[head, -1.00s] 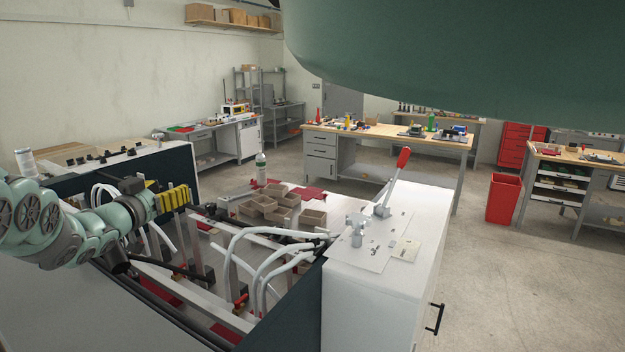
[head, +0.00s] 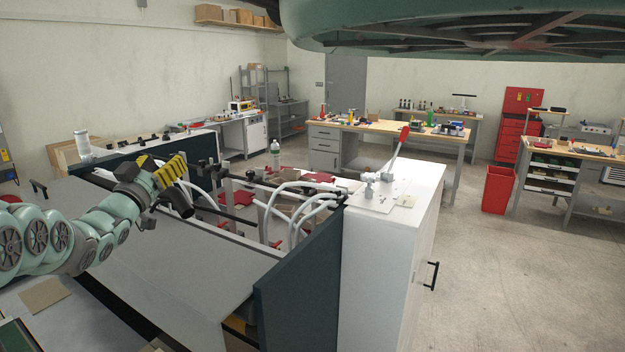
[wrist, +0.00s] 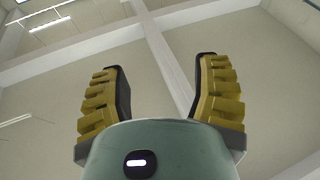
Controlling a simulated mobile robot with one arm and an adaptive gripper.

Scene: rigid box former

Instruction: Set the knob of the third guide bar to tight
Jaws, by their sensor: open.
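My gripper (head: 172,168) is at the left in the head view, above the near edge of the machine's open bay. Its yellow-padded fingers also show in the wrist view (wrist: 158,95), spread apart with nothing between them; behind them are only wall and ceiling. The box former (head: 160,245) fills the lower left of the head view. White curved tubes (head: 285,200) and black clamp parts (head: 228,165) show in its bay beyond the gripper. I cannot make out the third guide bar or its knob, nor how it is set.
A white cabinet (head: 385,250) with a red-knobbed lever (head: 400,145) stands right of the bay. A dark side panel (head: 300,285) rises between them. A bottle (head: 275,155) stands behind the bay. The floor (head: 520,280) at right is clear.

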